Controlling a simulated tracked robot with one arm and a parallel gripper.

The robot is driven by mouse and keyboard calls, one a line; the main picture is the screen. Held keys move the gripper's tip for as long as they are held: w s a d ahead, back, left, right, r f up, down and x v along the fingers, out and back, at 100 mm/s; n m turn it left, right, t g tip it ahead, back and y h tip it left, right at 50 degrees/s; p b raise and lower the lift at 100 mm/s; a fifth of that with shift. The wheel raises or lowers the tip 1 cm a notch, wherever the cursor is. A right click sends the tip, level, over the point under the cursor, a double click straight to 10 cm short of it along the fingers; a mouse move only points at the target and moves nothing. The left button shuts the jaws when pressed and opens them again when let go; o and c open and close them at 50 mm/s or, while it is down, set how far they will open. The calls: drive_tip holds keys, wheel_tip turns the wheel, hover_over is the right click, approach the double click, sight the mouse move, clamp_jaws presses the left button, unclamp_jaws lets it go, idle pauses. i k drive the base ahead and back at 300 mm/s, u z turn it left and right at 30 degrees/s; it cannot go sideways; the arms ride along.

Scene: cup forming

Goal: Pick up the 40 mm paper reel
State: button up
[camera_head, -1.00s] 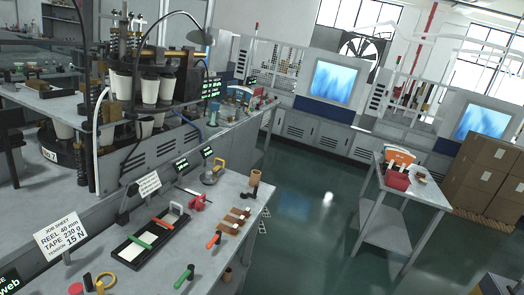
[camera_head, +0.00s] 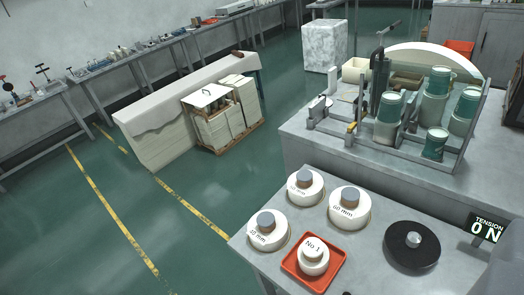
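Three white paper reels with grey cores stand on the grey table at the lower right. The rear reel (camera_head: 306,192) has a blurred label ending in "mm"; I cannot read its number. The right reel (camera_head: 350,214) seems to read "60 mm". The left reel (camera_head: 267,238) seems to read "30 mm", also blurred. I cannot tell for certain which is the 40 mm reel. A smaller reel marked "No 1" (camera_head: 313,262) sits in a red tray (camera_head: 290,263) in front of them. My gripper is not in view.
A black disc (camera_head: 408,247) with a metal hub lies right of the reels, beside a "TENSION 0 N" display (camera_head: 487,228). A bench (camera_head: 315,140) with a rack of green and white cups stands behind. A pallet of stacked sheets (camera_head: 222,118) stands on the floor. The left floor is open.

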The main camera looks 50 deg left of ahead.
sight(267, 230)
drive_tip(key=u, duration=1.2)
drive_tip(key=k, duration=0.5)
drive_tip(key=z, duration=0.75)
drive_tip(key=i, duration=0.75)
drive_tip(key=z, duration=0.1)
